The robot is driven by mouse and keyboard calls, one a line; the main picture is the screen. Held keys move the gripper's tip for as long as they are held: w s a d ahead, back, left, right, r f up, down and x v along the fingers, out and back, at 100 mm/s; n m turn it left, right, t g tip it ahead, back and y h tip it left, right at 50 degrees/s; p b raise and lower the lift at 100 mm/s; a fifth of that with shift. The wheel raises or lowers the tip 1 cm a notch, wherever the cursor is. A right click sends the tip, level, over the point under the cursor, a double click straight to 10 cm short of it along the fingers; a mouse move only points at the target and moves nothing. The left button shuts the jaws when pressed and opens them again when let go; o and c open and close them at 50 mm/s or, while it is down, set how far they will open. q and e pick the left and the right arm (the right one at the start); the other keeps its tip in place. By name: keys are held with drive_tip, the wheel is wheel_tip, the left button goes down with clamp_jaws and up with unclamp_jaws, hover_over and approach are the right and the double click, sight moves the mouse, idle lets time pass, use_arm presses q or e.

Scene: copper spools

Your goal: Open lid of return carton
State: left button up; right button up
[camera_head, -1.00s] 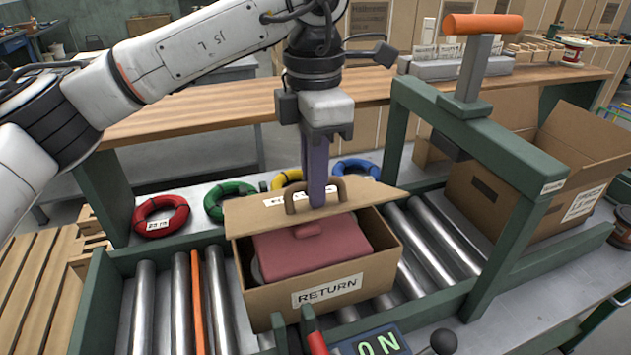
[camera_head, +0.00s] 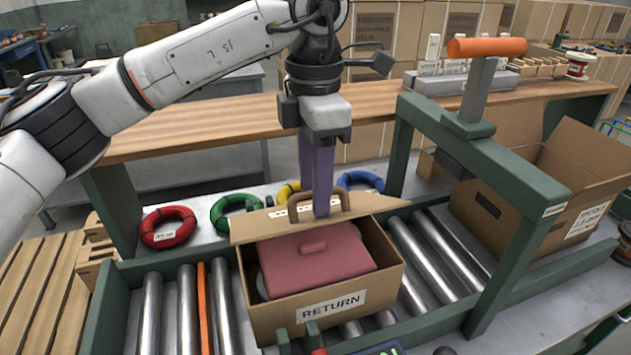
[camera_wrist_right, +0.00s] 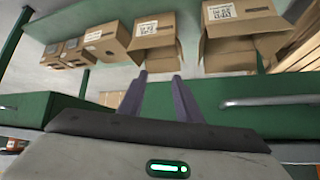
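The return carton (camera_head: 375,297) stands on the roller conveyor, with a "RETURN" label on its front. Its lid (camera_head: 262,229) is raised at the back and leans, so the carton's top is uncovered. A pink block-like item with a small grip (camera_head: 320,262) shows inside. My left gripper (camera_head: 321,212) points down at the brown handle (camera_head: 346,201) on the lid. Its purple fingers are seen edge-on, together at the handle, and appear shut on it. My right gripper (camera_wrist_right: 158,78) shows in the right wrist view, with its fingers apart and nothing between them.
A green frame with an orange-topped press handle (camera_head: 487,47) spans the conveyor right of the carton. Another open carton (camera_head: 510,208) stands beyond it. Red (camera_head: 168,227), green, yellow and blue rings lie behind. Shelved boxes (camera_wrist_right: 235,38) face my right gripper.

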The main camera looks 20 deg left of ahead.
use_arm(q)
drive_tip(key=o, duration=0.6)
drive_tip(key=shift+s+d+r, duration=0.1)
drive_tip(key=shift+w+a+r+p, duration=0.15)
drive_tip(key=shift+r+p, duration=0.2)
drive_tip(key=shift+r, duration=0.25)
drive_tip(key=shift+w+a+r+p, duration=0.15)
drive_tip(key=shift+r+p, duration=0.15)
drive_tip(key=shift+r, duration=0.3)
drive_tip(key=shift+w+a+r, duration=0.15)
drive_tip(key=shift+w+r, duration=0.1)
drive_tip(key=shift+r, duration=0.65)
drive_tip(key=shift+w+a+r, duration=0.1)
drive_tip(key=shift+w+r, duration=0.15)
drive_tip(key=shift+r, duration=0.65)
